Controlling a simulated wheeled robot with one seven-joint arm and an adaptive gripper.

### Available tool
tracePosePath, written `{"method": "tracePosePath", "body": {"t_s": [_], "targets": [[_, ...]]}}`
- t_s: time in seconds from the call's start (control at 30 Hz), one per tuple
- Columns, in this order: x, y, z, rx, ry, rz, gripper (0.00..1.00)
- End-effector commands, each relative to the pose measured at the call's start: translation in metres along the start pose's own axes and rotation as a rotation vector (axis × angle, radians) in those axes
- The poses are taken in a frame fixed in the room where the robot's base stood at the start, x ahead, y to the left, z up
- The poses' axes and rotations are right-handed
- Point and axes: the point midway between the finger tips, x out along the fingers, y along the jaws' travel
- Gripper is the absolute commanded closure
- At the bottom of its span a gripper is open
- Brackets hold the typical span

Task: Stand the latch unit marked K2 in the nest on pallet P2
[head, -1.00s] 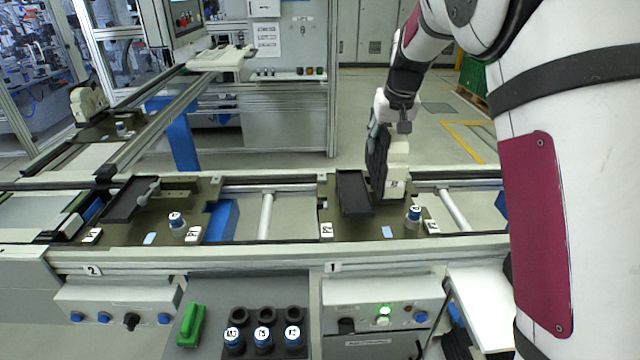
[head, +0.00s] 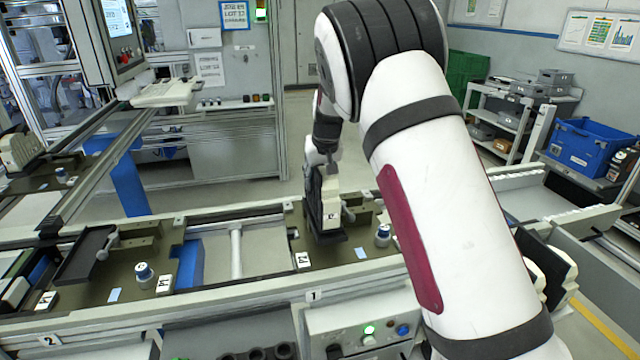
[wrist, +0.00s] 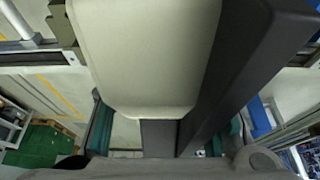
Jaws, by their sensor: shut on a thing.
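A cream latch unit with a dark side (head: 330,203) is upright in my gripper (head: 326,172) in the head view. Its small label is too small to read surely. The unit is at the black nest (head: 329,238) on pallet P2 (head: 372,256), with its lower end at the nest; I cannot tell whether it rests on the floor of it. The P2 label (head: 302,260) is at the pallet's front left. In the wrist view the cream unit (wrist: 145,50) fills the upper middle, between the teal-sided fingers. My gripper is shut on it.
A blue-capped post (head: 383,235) stands right of the nest on P2. A lever (head: 347,212) is close to the unit's right. A blue crate (head: 590,145) stands at the far right.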

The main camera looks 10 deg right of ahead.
Motion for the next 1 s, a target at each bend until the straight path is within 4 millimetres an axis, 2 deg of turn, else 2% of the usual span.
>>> {"method": "tracePosePath", "body": {"t_s": [0.13,0.5,0.53,0.6,1.0], "targets": [[0.016,0.0,0.008,0.0,-0.001,0.001,0.97],[0.021,0.0,0.009,0.0,0.0,0.0,0.97],[0.021,0.0,0.009,0.0,-0.001,0.0,0.51],[0.02,0.0,0.009,0.0,-0.001,0.0,0.38],[0.015,0.0,0.007,0.0,0.001,0.0,0.38]]}}
